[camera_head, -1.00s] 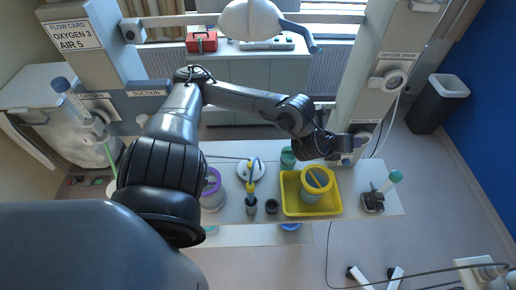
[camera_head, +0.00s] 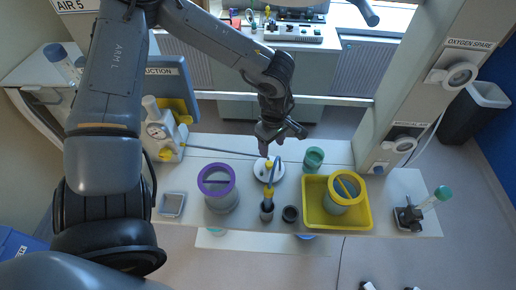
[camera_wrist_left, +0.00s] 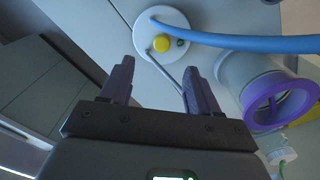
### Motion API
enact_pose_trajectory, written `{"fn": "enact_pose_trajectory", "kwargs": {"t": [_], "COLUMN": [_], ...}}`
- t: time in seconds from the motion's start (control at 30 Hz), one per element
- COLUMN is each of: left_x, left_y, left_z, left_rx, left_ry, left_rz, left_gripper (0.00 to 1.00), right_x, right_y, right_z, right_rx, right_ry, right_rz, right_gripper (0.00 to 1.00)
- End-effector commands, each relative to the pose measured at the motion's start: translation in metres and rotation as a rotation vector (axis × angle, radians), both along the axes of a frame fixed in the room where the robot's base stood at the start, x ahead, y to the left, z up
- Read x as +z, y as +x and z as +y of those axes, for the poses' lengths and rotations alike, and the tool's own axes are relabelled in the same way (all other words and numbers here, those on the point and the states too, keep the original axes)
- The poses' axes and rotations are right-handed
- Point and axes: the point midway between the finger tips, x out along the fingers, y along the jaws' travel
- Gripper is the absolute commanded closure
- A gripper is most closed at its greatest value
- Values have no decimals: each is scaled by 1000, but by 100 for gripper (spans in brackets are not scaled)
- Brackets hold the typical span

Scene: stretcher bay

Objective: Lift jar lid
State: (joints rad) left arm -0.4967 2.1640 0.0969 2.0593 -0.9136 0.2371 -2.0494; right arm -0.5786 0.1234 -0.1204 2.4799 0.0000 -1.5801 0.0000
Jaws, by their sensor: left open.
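A round white disc with a yellow knob (camera_head: 261,176), which looks like a lid, lies on the table; it also shows in the left wrist view (camera_wrist_left: 175,20). A blue tube crosses close to its knob. A jar with a purple rim (camera_head: 222,203) stands to its left and also shows in the wrist view (camera_wrist_left: 248,75). A yellow-rimmed jar (camera_head: 341,207) stands in the yellow tray (camera_head: 309,210). My left gripper (camera_head: 281,141) is open and empty, just behind the disc; in the wrist view the disc lies beyond its fingertips (camera_wrist_left: 158,70). My right gripper is out of view.
A green cup (camera_head: 313,160) stands right of the disc. A dark holder with a yellow-topped tool (camera_head: 267,211) and a small dark cup (camera_head: 290,214) stand in front. A white gauge unit (camera_head: 163,135) is at the left, and a small stand (camera_head: 408,218) at the right.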

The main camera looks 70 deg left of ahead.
Motion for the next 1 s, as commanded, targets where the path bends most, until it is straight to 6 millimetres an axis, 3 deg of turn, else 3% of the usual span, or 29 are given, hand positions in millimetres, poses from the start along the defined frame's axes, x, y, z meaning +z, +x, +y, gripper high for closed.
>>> {"fn": "enact_pose_trajectory", "kwargs": {"t": [0.17, 0.7, 1.0], "left_x": [-12, -83, -104], "left_y": [-3, -4, -3], "left_z": [1, 0, 0], "left_rx": [-17, -14, -14], "left_ry": [-4, -3, -3], "left_rz": [18, 16, 13], "left_gripper": [39, 39, 39], "right_x": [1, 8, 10], "right_y": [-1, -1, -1], "right_z": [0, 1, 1], "right_rx": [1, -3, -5], "right_ry": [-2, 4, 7], "right_rz": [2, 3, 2], "right_gripper": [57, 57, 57]}}
